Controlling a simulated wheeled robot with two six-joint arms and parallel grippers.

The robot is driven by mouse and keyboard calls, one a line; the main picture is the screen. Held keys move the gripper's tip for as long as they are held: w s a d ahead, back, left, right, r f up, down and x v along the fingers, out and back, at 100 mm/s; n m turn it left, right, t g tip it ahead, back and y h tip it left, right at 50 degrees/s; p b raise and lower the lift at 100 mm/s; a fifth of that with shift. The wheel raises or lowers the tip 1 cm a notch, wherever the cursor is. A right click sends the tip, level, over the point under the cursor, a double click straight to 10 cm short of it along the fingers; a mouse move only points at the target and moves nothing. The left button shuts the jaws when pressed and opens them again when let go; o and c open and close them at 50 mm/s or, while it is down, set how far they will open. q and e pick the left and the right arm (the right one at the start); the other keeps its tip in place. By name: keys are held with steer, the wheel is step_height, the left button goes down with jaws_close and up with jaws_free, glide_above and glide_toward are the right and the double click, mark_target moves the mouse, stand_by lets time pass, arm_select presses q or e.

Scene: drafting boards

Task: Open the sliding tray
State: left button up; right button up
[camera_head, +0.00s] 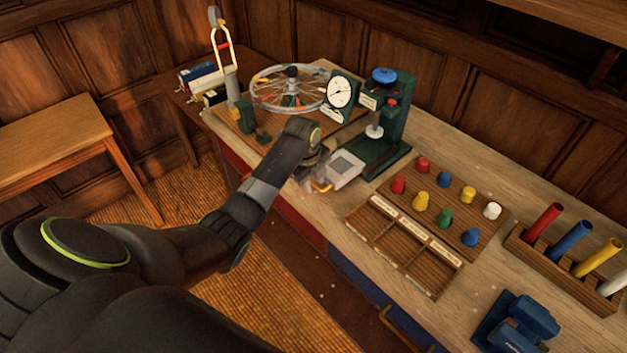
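A wooden tray with several open compartments (388,258) lies along the front side of a wooden peg board (463,196), near the bench's front edge. White label strips run along its back side. I cannot tell for sure that this is the sliding tray. My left gripper (321,186) is over the front edge of the bench, left of the tray and apart from it. It is beside a small grey box with a display (345,168), and I cannot tell whether they touch. My arm hides most of the fingers, so their opening is unclear. My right gripper is out of view.
Several coloured pegs stand on the board. A green press (388,140), a dial gauge (341,93) and a spoked wheel (289,88) stand behind my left gripper. A rack of coloured tubes (566,262) and a blue tool (516,325) are at right. Red and blue drawer fronts lie below.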

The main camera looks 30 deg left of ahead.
arm_select(q)
steer(key=shift+r, duration=0.1)
steer(key=shift+r, duration=0.3)
step_height(320, 180, up, 16)
steer(key=s+p, duration=0.3)
steer(key=p, duration=0.1)
steer(key=shift+a+r, duration=0.2)
steer(key=shift+a, duration=0.25)
